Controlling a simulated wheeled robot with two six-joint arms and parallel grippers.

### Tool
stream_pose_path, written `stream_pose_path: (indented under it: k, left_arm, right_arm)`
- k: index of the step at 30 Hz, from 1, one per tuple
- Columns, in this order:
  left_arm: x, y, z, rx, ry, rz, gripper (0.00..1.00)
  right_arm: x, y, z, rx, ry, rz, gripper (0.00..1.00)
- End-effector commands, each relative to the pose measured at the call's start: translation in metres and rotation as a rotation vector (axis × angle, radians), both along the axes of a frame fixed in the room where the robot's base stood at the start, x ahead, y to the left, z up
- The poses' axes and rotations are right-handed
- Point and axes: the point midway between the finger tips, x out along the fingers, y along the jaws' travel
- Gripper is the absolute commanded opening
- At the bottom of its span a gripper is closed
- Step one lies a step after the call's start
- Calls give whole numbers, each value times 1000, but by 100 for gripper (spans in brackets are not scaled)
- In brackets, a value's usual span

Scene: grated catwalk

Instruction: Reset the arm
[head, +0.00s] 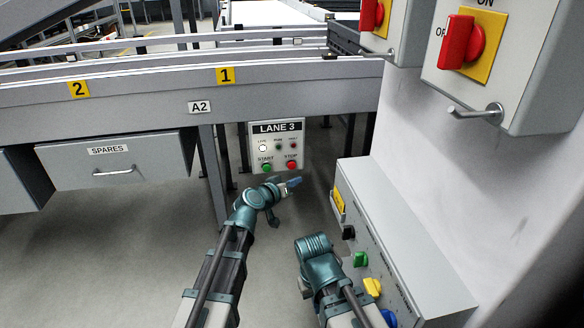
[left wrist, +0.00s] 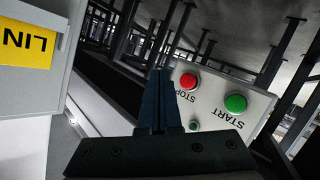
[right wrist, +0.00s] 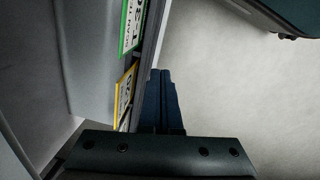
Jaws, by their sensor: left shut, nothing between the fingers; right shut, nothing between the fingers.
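My left gripper (head: 294,182) is shut and empty, just below STOP in the head view. In the left wrist view the panel (left wrist: 218,92) appears upside down, its red STOP button (left wrist: 188,82) close to the fingertips; I cannot tell whether they touch. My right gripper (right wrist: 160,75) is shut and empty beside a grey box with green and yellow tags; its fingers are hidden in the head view.
A low grey cabinet (head: 405,235) with coloured knobs stands right of my arms. Grey boxes with red rotary switches (head: 462,42) are on the right wall. A SPARES drawer (head: 118,170) is at left. The floor (head: 100,260) there is clear.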

Motion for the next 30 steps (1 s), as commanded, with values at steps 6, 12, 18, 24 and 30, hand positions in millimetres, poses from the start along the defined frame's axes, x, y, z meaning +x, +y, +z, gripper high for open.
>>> stream_pose_path:
  k: [6,12,18,24,30]
  left_arm:
    - [0,0,0,0,0,0,0]
    - [-25,5,-21,63,81,-47,0]
    - [-115,47,-98,295,444,-117,0]
    - [-190,105,-140,475,759,-51,0]
    - [-251,157,-154,602,999,65,0]
  right_arm:
    - [0,0,0,0,0,0,0]
    - [0,0,0,0,0,0,0]
    - [0,0,0,0,0,0,0]
    - [0,0,0,0,0,0,0]
    - [0,0,0,0,0,0,0]
